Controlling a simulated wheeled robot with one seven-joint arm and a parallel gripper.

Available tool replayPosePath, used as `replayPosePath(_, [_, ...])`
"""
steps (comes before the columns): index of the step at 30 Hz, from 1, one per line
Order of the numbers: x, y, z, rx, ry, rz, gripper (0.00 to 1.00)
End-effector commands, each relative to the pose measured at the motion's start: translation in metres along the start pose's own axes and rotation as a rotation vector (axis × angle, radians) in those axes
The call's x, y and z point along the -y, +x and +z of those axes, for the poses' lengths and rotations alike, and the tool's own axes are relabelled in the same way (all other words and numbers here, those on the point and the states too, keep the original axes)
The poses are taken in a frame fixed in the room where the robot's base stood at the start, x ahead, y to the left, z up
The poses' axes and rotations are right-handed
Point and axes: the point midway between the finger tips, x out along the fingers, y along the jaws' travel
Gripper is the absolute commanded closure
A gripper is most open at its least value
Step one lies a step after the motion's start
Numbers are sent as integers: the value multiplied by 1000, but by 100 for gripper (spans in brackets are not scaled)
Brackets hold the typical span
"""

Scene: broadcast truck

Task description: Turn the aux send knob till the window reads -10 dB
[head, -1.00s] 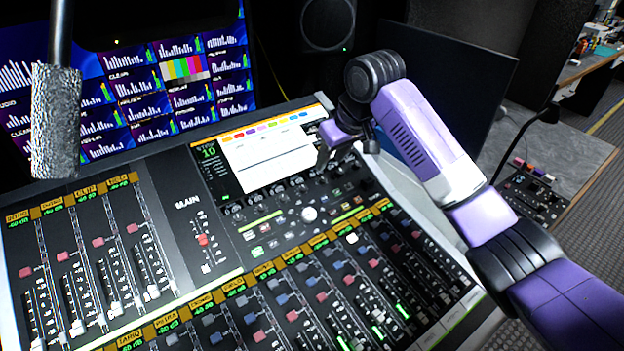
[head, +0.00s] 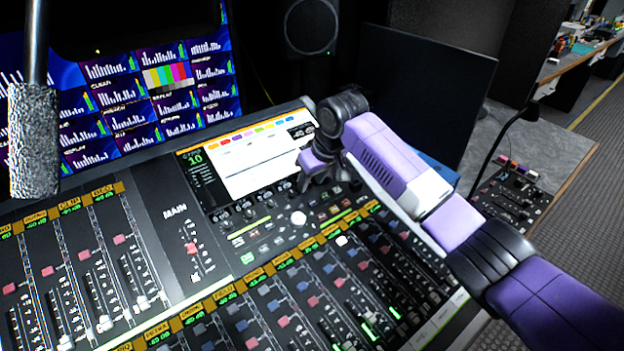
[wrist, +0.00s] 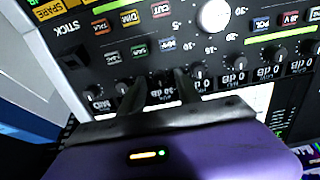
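A row of small black knobs runs along the mixing console panel below its screen, with dark readout windows beside them. In the wrist view the panel is upside down, and several windows (wrist: 236,77) read "0 dB". My gripper (wrist: 158,90) is low over this row, its two dark fingers apart on either side of one knob (wrist: 154,82). I cannot tell whether the fingers touch that knob. The window by it is mostly hidden by the gripper, so its reading cannot be read. In the head view my gripper (head: 306,182) hides the right part of the row.
A large white knob (head: 298,218) stands up from the panel near the gripper. The console screen (head: 250,160) is behind the row, and several faders fill the front. A microphone (head: 34,140) hangs at left. A dark monitor (head: 430,100) stands behind my arm.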

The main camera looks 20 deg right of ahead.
Motion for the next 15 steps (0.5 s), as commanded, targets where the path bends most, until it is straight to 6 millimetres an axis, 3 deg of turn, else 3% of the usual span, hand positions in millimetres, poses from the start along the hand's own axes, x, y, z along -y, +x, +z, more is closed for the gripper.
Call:
replayPosePath(1, [0,0,0,0,0,0,68])
replayPosePath(6, [0,0,0,0,0,0,100])
replayPosePath(15, [0,-1,0,0,12,-1,100])
